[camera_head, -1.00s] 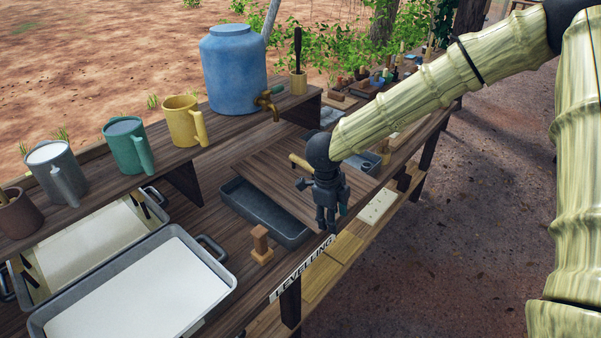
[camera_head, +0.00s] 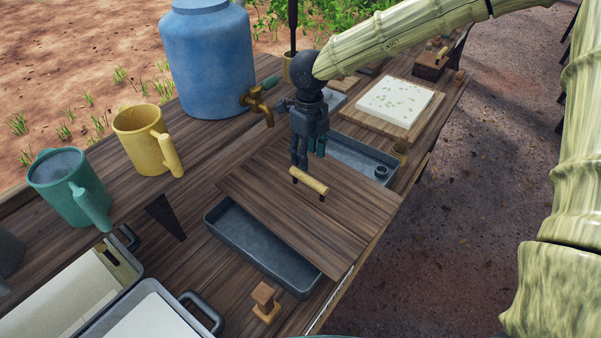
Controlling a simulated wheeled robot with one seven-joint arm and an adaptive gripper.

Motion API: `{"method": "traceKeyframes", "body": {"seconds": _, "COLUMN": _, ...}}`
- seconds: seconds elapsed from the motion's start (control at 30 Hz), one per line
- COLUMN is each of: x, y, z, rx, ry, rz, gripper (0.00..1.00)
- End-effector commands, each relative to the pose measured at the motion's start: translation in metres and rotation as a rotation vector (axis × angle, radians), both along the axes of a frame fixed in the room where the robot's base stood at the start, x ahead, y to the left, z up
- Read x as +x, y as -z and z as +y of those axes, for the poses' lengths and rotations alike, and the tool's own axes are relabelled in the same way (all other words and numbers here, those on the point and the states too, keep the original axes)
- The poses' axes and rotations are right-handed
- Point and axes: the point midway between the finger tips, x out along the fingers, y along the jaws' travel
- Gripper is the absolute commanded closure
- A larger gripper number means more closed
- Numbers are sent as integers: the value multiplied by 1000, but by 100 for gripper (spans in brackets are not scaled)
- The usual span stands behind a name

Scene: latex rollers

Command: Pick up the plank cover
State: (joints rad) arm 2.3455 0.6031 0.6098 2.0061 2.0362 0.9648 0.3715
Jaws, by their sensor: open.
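The plank cover (camera_head: 262,200) is a flat dark wooden board lying tilted or askew across a grey metal basin (camera_head: 262,254), leaving the basin's near left part uncovered. Its pale wooden handle (camera_head: 310,181) stands on two short dark posts on the board. My gripper (camera_head: 301,166) points down just above and behind the handle, seemingly near its left end. It is open and holds nothing. Its exact gap to the handle cannot be told from this view.
A blue barrel (camera_head: 207,60) with a brass tap (camera_head: 259,104) stands behind, beside yellow (camera_head: 143,142) and green (camera_head: 66,185) mugs on a raised shelf. A small wooden block (camera_head: 265,301) is in front. A grey tray (camera_head: 352,157) and a white slab (camera_head: 394,101) lie to the right.

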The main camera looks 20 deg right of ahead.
Motion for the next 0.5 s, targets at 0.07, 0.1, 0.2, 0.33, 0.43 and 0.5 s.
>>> {"method": "traceKeyframes", "body": {"seconds": 0.07, "x": -5, "y": 1, "z": 1, "rx": 0, "ry": -1, "rz": -4, "gripper": 52}}
{"method": "traceKeyframes", "body": {"seconds": 0.1, "x": -8, "y": 3, "z": 1, "rx": -1, "ry": -3, "rz": -6, "gripper": 52}}
{"method": "traceKeyframes", "body": {"seconds": 0.2, "x": -15, "y": 13, "z": 3, "rx": -1, "ry": -5, "rz": -11, "gripper": 52}}
{"method": "traceKeyframes", "body": {"seconds": 0.33, "x": -19, "y": 29, "z": 3, "rx": 0, "ry": -7, "rz": -16, "gripper": 52}}
{"method": "traceKeyframes", "body": {"seconds": 0.43, "x": -14, "y": 41, "z": 2, "rx": 0, "ry": -5, "rz": -12, "gripper": 52}}
{"method": "traceKeyframes", "body": {"seconds": 0.5, "x": -8, "y": 48, "z": 2, "rx": 0, "ry": -5, "rz": -7, "gripper": 52}}
